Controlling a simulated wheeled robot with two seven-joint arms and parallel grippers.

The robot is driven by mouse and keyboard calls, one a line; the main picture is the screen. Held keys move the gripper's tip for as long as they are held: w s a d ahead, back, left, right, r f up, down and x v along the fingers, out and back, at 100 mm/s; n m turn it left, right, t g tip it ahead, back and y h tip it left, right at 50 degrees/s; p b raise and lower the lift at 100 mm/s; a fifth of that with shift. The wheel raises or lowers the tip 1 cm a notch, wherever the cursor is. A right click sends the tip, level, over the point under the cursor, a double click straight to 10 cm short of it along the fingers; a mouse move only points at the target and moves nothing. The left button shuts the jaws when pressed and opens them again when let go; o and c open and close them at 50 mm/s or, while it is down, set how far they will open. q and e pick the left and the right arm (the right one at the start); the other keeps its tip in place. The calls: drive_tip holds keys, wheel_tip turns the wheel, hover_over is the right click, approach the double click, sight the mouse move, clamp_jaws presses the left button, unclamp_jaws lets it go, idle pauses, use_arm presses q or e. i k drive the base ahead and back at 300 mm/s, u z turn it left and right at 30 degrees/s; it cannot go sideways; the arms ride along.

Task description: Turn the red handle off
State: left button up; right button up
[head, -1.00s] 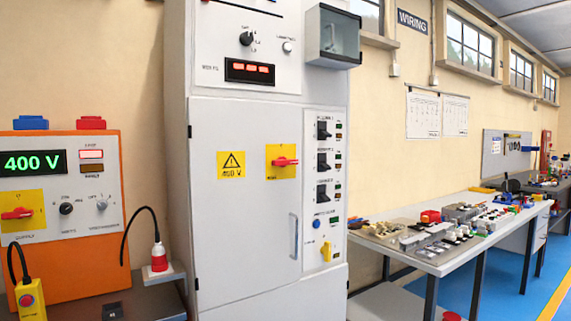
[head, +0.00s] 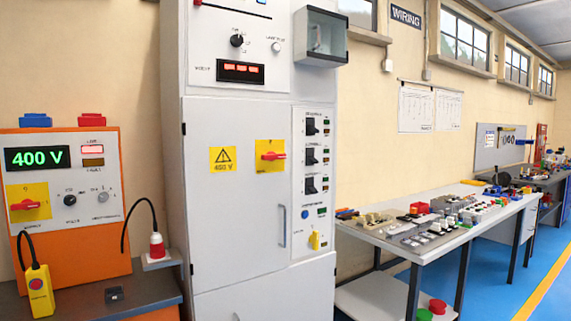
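A red rotary handle (head: 272,156) sits on a yellow plate (head: 270,147) on the grey cabinet's door (head: 235,220). It lies roughly horizontal. A second red handle (head: 25,205) sits on a yellow plate on the orange and white power unit (head: 90,262) at the left, and also lies roughly horizontal. That unit's green display (head: 38,158) reads 400 V. I cannot tell from the view which handle is the task's. Neither of my grippers shows in the head view.
A yellow pendant box with a red button (head: 38,290) stands on the dark bench at the left. A grey workbench (head: 420,250) with several parts stands right of the cabinet. Blue floor (head: 500,290) is clear at the far right.

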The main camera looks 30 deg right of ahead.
sight(270, 156)
drive_tip(key=z, duration=0.6)
drive_tip(key=i, duration=1.3)
drive_tip(key=u, duration=0.45)
